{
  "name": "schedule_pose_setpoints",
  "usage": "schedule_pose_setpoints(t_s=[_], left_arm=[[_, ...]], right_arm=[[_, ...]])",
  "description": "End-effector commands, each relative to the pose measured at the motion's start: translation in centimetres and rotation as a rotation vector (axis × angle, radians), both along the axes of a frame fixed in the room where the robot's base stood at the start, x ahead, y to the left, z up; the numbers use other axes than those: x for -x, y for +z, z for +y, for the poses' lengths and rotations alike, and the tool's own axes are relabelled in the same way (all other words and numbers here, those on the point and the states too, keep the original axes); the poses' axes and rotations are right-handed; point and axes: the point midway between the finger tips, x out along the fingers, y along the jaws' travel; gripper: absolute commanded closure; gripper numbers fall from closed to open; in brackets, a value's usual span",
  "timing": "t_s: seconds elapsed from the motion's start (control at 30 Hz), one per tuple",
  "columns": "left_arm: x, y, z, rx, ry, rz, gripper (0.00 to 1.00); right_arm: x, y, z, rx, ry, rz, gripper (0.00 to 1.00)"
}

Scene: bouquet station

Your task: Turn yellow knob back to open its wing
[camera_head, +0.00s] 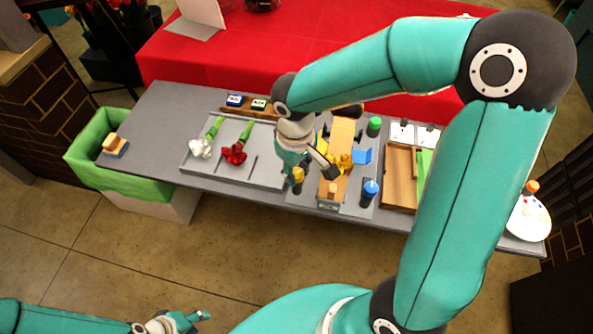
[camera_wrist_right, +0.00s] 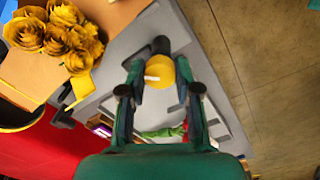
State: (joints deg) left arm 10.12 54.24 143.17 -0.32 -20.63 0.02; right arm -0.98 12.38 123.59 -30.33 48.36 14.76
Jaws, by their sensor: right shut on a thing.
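The yellow knob (camera_head: 298,173) stands at the left front of the bouquet fixture (camera_head: 358,208) in the head view. My right gripper (camera_wrist_right: 163,82) is shut on the yellow knob (camera_wrist_right: 184,72), with one finger on each side of it. A white mark shows on the knob's top. A yellow wing (camera_wrist_right: 82,85) shows beside the yellow roses (camera_wrist_right: 62,38) in the wrist view; its exact angle is hard to tell. The roses (camera_head: 342,162) lie on an orange-brown wrap (camera_head: 342,130). My left gripper (camera_head: 180,322) is low at the left, partly cut off, its opening unclear.
A blue wing (camera_head: 362,155) stands out right of the roses. A green knob (camera_head: 374,126) and a blue knob (camera_head: 370,188) are on the right side. A tray (camera_head: 270,165) with white and red flowers lies left. A wooden box (camera_head: 400,178) is right.

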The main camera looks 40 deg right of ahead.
Motion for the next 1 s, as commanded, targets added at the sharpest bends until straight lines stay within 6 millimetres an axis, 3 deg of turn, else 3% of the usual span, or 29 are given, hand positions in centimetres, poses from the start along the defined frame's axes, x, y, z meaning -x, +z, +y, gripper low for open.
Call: schedule_pose_setpoints(t_s=[0.6, 1.0], left_arm=[[0.00, -0.01, 0.00, 0.000, 0.000, 0.000, 0.60], [0.00, 0.17, 0.00, 0.000, 0.000, 0.000, 0.60]], right_arm=[[-0.02, 0.11, -0.07, -0.001, 0.554, -0.001, 1.00], [-0.06, 0.08, -0.09, 0.000, 0.732, -0.002, 1.00]])
